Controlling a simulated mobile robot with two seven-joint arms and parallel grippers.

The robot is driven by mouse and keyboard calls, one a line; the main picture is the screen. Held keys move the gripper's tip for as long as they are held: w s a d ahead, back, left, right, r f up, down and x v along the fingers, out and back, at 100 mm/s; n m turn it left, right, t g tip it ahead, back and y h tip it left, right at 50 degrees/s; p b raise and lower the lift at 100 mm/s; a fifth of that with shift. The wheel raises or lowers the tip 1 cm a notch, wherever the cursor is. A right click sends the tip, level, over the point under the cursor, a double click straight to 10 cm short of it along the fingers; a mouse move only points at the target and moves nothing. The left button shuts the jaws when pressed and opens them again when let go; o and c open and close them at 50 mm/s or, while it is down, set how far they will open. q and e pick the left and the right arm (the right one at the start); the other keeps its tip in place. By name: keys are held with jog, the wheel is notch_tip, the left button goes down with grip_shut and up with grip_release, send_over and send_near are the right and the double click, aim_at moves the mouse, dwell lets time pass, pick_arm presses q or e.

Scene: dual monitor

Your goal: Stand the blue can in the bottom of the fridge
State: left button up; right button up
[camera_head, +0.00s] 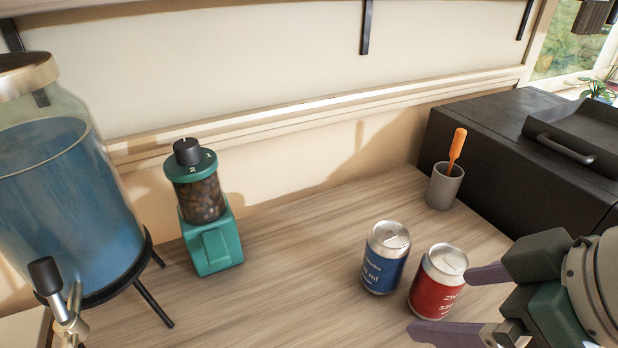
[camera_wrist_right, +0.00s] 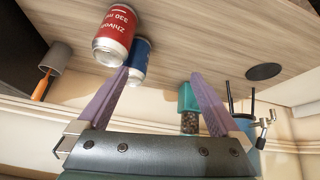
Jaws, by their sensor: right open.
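The blue can (camera_head: 385,258) stands upright on the wooden counter (camera_head: 300,275), just left of and behind a red can (camera_head: 438,283). My right gripper (camera_head: 446,303) comes in from the right, open and empty, with its purple fingers close to the red can. In the right wrist view the blue can (camera_wrist_right: 137,62) is partly hidden behind the red can (camera_wrist_right: 114,34), and the open fingers of my right gripper (camera_wrist_right: 160,82) point toward the counter. I cannot tell whether a finger touches the red can. The fridge and my left gripper are not in view.
A grey cup with an orange utensil (camera_head: 444,186) stands at the back right beside a black appliance (camera_head: 490,150). A green grinder (camera_head: 212,245) and a large blue-filled drink dispenser (camera_head: 65,190) stand at the left. The counter between grinder and cans is clear.

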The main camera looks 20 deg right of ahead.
jog(key=t+y+b, duration=0.1)
jog(key=t+b, duration=0.1)
jog(key=b, duration=0.3)
send_near(406, 247)
jog(key=f, duration=0.2)
jog(key=shift+w+a+f, duration=0.25)
jog(key=shift+w+f, duration=0.1)
jog(key=shift+f, duration=0.05)
jog(key=shift+w+d+r+y, duration=0.1)
jog(key=shift+w+d+y, duration=0.05)
jog(key=shift+w+y, duration=0.15)
jog(key=shift+w+b, duration=0.25)
jog(key=shift+b, duration=0.15)
jog(key=b+x, duration=0.1)
jog(key=x, duration=0.3)
jog(key=shift+w+b, duration=0.1)
jog(key=shift+b, duration=0.2)
pick_arm(q)
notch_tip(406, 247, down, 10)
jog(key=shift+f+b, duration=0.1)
jog(key=shift+b, duration=0.75)
pick_arm(e)
jog(key=x, duration=0.5)
jog(key=shift+w, duration=0.2)
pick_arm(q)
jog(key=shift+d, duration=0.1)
pick_arm(e)
jog(key=c, duration=0.5)
grip_shut()
